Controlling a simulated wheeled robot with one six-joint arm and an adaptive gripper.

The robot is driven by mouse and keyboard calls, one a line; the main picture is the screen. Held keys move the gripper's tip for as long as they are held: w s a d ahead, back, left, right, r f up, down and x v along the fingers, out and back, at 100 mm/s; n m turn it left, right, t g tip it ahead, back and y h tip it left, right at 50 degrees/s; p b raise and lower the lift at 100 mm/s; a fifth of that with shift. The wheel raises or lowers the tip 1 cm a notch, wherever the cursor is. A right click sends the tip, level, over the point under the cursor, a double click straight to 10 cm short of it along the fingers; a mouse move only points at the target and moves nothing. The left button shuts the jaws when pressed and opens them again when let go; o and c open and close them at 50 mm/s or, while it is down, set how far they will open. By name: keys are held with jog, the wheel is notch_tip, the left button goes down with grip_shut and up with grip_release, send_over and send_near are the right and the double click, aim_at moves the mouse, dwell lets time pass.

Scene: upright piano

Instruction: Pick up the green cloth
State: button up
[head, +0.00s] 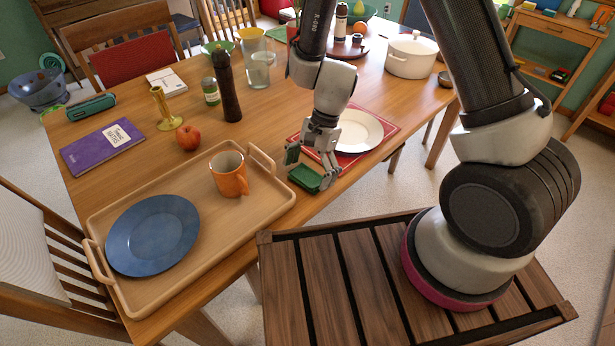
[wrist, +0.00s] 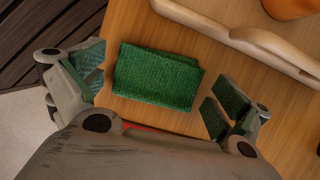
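The green cloth (wrist: 155,77) lies folded on the wooden table in the wrist view, close to the table's edge. In the head view the green cloth (head: 305,179) shows below my gripper, partly hidden by it, just right of the tray. My gripper (head: 311,166) points down over it. In the wrist view my gripper (wrist: 155,88) is open, with one green-padded finger on each side of the cloth and nothing held. A gap shows at the left finger and a smaller one at the right. I cannot tell the height of the fingertips above the table.
The wooden tray (head: 190,262) with a blue plate (head: 153,235) and an orange mug (head: 229,174) stands close by on the left. A white plate (head: 358,131) on a red placemat (head: 386,131) is on the right. A dark pepper mill (head: 227,88) stands farther back.

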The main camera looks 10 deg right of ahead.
aim_at(308, 173)
jog(key=c, duration=0.4)
jog(key=shift+r, duration=0.15)
notch_tip(308, 173, up, 10)
jog(key=shift+f, duration=0.1)
dwell(0.4)
jog(key=shift+o, duration=0.5)
